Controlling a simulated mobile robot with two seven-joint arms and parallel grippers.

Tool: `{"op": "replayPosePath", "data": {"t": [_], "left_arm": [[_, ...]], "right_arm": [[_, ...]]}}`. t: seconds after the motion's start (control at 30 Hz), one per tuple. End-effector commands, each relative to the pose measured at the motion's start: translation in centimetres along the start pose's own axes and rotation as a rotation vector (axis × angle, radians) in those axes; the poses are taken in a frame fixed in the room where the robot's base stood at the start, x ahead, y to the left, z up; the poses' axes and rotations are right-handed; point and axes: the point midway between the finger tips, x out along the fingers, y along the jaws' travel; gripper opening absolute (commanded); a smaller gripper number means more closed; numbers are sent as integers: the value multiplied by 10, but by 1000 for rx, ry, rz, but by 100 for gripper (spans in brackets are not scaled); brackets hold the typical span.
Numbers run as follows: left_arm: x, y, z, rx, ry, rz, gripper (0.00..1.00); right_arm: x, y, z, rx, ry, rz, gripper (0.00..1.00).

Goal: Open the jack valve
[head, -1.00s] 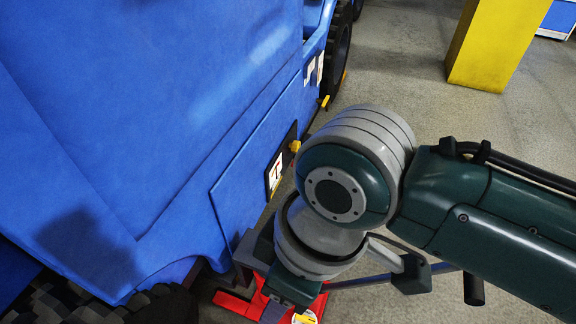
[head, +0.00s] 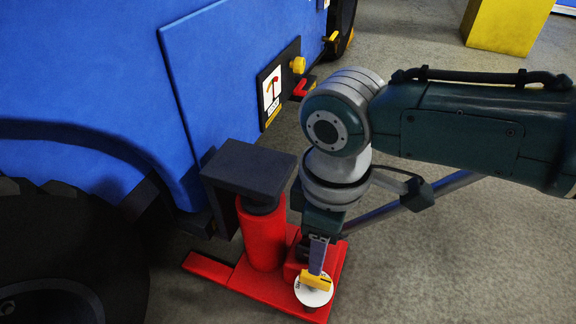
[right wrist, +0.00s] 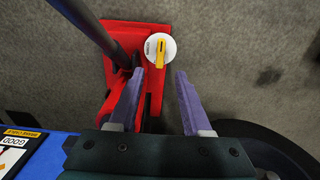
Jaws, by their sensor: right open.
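The red jack (head: 262,235) stands on the floor beside the blue vehicle, with a dark pad on top. Its valve is a white round dial with a yellow handle (head: 317,281) at the near right end of the red base. The valve also shows in the right wrist view (right wrist: 160,49), near the top middle. My right gripper (head: 318,258) points down above the valve. In the right wrist view its two fingers (right wrist: 158,77) are spread and empty; the valve lies just beyond the fingertips, and I cannot tell the height gap. My left gripper is out of view.
A dark jack rod (head: 455,184) slants out behind my right arm. The blue vehicle (head: 215,90) fills the left, with a black tyre (head: 70,260), a gauge label (head: 271,90) and a yellow knob (head: 298,65). A yellow block (head: 505,25) stands far right. Floor at right is clear.

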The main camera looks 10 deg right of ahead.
Motion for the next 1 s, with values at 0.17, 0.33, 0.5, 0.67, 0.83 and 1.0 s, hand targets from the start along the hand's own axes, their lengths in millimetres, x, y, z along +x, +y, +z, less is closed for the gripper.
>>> {"op": "replayPosePath", "data": {"t": [0.17,0.33,0.5,0.67,0.83,1.0], "left_arm": [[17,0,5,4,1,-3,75],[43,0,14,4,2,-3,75],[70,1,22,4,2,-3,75],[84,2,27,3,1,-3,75],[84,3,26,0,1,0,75],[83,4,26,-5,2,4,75]], "right_arm": [[20,0,0,0,0,-1,49],[50,0,0,0,-1,-1,49],[81,0,0,-1,0,0,49],[96,-1,0,0,-1,-1,49],[96,-1,0,0,0,-2,49],[95,-1,0,0,0,-2,45]]}}
